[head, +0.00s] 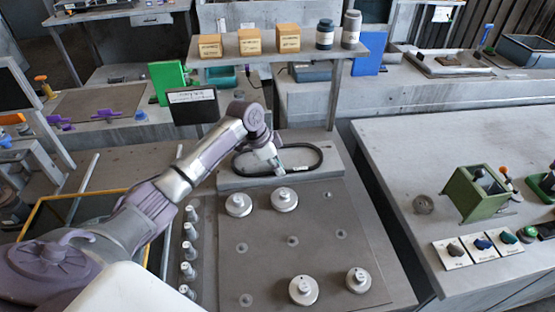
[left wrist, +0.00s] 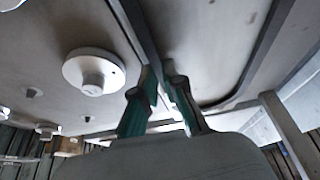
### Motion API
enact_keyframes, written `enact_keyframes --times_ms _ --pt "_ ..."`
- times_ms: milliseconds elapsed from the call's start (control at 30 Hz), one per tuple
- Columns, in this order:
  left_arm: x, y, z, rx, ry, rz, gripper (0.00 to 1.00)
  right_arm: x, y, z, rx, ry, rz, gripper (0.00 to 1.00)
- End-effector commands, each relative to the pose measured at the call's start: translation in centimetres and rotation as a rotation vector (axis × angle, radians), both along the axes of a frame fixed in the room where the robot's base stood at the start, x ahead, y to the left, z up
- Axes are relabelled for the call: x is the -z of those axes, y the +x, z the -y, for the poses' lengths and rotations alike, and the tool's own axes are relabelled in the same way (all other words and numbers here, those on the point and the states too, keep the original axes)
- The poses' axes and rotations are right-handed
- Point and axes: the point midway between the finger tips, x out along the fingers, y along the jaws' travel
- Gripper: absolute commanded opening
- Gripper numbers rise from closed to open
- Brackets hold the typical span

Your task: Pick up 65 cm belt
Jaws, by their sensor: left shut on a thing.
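The belt (head: 320,160) is a thin black loop, lying long side left to right on the raised grey ledge behind the dark work mat. In the left wrist view the belt (left wrist: 237,88) shows as a dark band curving around at the right. My left gripper (head: 277,168) reaches down at the near side of the loop. In the left wrist view its two green-sided fingers (left wrist: 161,80) are closed on the near run of the belt. The fingers hide a short part of it. My right gripper is not in view.
Round pulleys (head: 284,199) stand on the mat (head: 265,255), with a row of small posts (head: 188,252) left of it. Behind, a shelf (head: 345,52) carries three boxes and two jars, above a dark sign (head: 195,106). A green box (head: 476,192) stands on the right table.

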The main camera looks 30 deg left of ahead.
Motion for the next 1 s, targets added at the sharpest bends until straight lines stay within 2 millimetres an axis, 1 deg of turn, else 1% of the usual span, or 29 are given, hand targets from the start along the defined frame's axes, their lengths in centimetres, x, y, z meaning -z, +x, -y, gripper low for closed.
enact_keyframes --times_ms 200,333,467,567,600,667,800,1000 --pt "-0.1 0.0 0.0 0.000 0.000 0.001 0.00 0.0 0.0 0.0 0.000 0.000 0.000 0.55" --pt "-0.8 0.1 0.0 -0.001 0.000 0.003 0.00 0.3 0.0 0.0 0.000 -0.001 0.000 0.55" --pt "-2.4 0.2 0.0 0.001 0.001 0.006 0.00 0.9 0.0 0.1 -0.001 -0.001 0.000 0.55" --pt "-4.3 0.0 0.1 0.002 0.001 0.006 0.00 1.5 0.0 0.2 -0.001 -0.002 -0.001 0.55" --pt "-4.6 -0.7 1.0 0.006 0.000 0.003 0.00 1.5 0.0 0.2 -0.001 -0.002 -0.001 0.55" --pt "-5.4 -1.6 2.0 0.006 0.001 0.005 0.00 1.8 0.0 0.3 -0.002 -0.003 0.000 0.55" --pt "-7.4 -3.6 4.6 0.006 0.000 0.005 0.00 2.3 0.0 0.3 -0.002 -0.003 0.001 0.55" --pt "-9.6 -5.9 7.4 0.003 0.000 0.004 0.00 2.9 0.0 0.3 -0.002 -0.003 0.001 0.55"
